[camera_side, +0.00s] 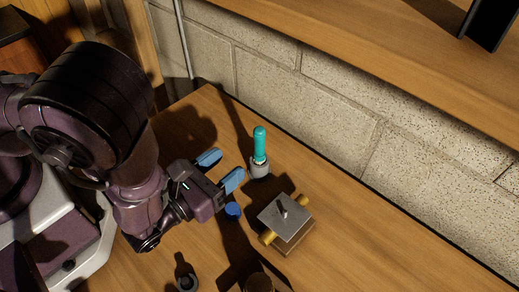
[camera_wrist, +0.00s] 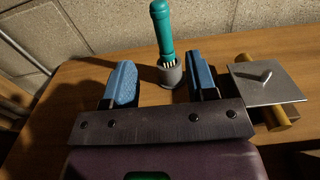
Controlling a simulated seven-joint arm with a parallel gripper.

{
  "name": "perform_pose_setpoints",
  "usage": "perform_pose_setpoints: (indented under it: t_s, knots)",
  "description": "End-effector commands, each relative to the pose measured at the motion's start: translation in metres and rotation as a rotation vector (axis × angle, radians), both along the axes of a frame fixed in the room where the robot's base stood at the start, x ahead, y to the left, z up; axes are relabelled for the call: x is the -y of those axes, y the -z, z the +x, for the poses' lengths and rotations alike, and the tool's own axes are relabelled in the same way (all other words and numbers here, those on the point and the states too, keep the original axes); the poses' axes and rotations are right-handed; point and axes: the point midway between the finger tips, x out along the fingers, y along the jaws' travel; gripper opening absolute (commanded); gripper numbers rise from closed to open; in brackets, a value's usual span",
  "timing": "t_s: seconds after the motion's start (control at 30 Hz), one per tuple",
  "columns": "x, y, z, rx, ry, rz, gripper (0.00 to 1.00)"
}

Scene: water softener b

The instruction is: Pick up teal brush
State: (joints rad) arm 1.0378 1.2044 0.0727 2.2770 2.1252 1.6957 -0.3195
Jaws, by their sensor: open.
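The teal brush (camera_side: 260,143) stands upright in a small grey cup (camera_side: 259,169) on the wooden table. In the wrist view the brush (camera_wrist: 162,28) shows its teal handle, with pale bristles going into the grey cup (camera_wrist: 170,76). My gripper (camera_side: 221,168) is open, its two blue fingers spread and nothing between them. It is to the left of the brush in the side view, low over the table. In the wrist view the brush and cup appear beyond and between the fingertips of my gripper (camera_wrist: 162,80), apart from both.
A metal plate block with brass ends (camera_side: 286,218) sits right of my gripper, close to the right finger in the wrist view. A block wall (camera_side: 310,90) stands behind.

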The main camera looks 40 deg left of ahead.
Motion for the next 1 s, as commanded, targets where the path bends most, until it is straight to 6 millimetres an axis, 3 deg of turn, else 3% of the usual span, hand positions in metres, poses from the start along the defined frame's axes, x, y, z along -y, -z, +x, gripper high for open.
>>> perform_pose_setpoints:
  t_s: [0.2,0.47,0.7,1.0]
  knots:
    - [0.000,0.000,0.042,0.001,-0.005,-0.004,0.52]
    - [0.000,0.000,0.063,0.000,-0.004,-0.004,0.52]
    - [0.004,0.000,0.098,0.001,-0.005,-0.005,0.52]
    - [0.004,0.001,0.111,-0.001,-0.004,-0.003,0.52]
